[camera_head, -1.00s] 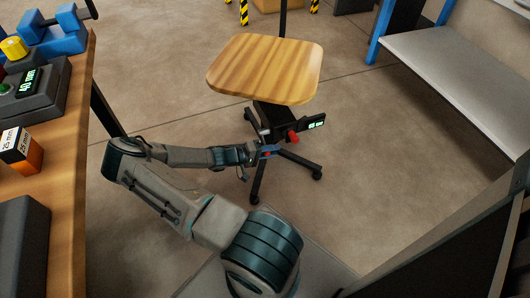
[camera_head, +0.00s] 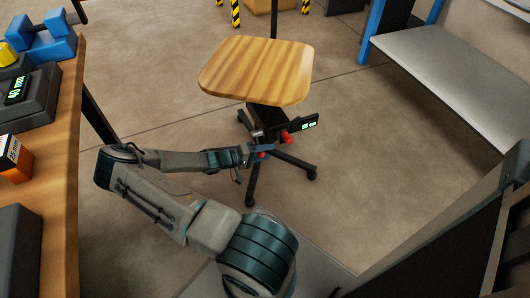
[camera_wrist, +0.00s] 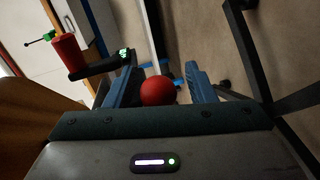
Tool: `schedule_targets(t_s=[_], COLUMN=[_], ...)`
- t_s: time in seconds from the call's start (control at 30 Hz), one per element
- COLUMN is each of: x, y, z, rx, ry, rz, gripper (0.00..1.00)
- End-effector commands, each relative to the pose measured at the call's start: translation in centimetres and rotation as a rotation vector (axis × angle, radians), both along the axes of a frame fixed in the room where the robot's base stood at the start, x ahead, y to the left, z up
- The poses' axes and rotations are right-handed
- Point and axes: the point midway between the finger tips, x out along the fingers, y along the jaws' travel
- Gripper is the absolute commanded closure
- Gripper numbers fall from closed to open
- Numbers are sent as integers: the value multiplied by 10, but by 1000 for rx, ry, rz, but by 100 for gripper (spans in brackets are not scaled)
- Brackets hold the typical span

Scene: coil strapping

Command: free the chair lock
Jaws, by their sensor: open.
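The chair (camera_head: 258,68) has a wooden seat on a dark five-star base and stands ahead of me. Under its seat is a black mechanism with a red handle (camera_head: 287,138) and a small lit green display (camera_head: 309,124). A red ball knob (camera_wrist: 157,90) shows between my fingers in the wrist view. My gripper (camera_head: 262,153) is open below the seat, with one blue finger on each side of the ball knob. I cannot tell whether the fingers touch it. The red handle (camera_wrist: 68,55) also shows upper left in the wrist view. Which part is the lock is unclear.
A wooden workbench (camera_head: 66,185) with devices stands on the left. A grey bench (camera_head: 440,65) with blue legs stands at the right. A dark panel edge (camera_head: 440,235) crosses the lower right. The floor around the chair is mostly clear.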

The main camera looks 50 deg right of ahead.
Motion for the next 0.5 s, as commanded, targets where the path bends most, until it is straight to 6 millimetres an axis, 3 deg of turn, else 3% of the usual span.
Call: schedule_targets(t_s=[0.17,0.5], x=[12,50], y=[19,84], z=[7,22], rx=[0,2], ry=[-2,-3], rz=[4,6], gripper=[50,50])
